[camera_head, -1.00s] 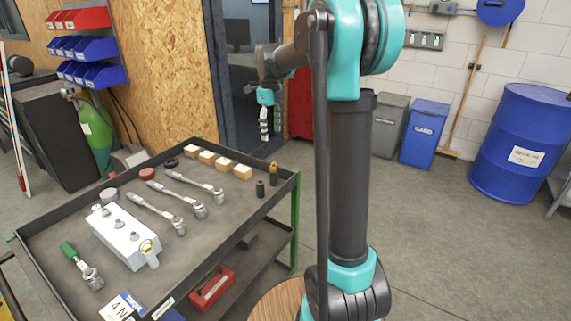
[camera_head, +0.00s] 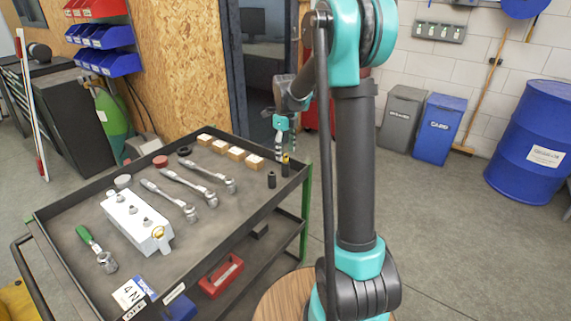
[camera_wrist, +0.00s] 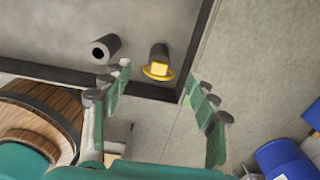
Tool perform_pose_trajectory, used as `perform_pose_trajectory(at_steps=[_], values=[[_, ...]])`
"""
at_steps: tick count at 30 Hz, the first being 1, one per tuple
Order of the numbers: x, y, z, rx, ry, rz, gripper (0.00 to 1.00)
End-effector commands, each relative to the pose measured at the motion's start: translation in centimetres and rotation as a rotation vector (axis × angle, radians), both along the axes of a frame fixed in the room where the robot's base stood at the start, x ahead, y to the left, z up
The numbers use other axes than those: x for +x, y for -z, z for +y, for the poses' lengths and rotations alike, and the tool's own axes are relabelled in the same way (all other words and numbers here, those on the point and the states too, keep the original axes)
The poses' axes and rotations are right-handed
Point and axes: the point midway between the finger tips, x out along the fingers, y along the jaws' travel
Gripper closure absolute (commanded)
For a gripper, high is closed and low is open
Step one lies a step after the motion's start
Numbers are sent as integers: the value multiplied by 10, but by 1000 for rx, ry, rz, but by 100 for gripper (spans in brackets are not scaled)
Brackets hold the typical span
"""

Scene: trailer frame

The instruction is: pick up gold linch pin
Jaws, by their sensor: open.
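A gold piece with a ring, which looks like the gold linch pin (camera_wrist: 158,70), sits at a dark cylinder near the cart's corner. In the head view the gold linch pin (camera_head: 286,168) shows as a small gold spot at the right end of the cart top. My gripper (camera_wrist: 158,76) is open and empty, its fingers on either side of the pin in the wrist view, apart from it. In the head view my gripper (camera_head: 281,150) hangs just above the pin; the exact gap cannot be told.
A dark hollow cylinder (camera_wrist: 105,48) stands beside the pin. The cart's raised rim (camera_wrist: 75,76) runs close by. Wooden blocks (camera_head: 237,153), ratchets (camera_head: 190,186) and a white block (camera_head: 135,222) with a gold ring lie on the cart. Open floor lies to the right.

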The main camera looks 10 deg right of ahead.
Motion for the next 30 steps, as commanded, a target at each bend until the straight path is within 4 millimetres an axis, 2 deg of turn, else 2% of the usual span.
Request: perform_pose_trajectory(at_steps=[6,9,18,30], values=[[-1,32,0,0,0,0,41],[-1,41,0,0,0,0,41],[-2,45,0,0,0,0,42],[-2,44,0,0,0,0,90]])
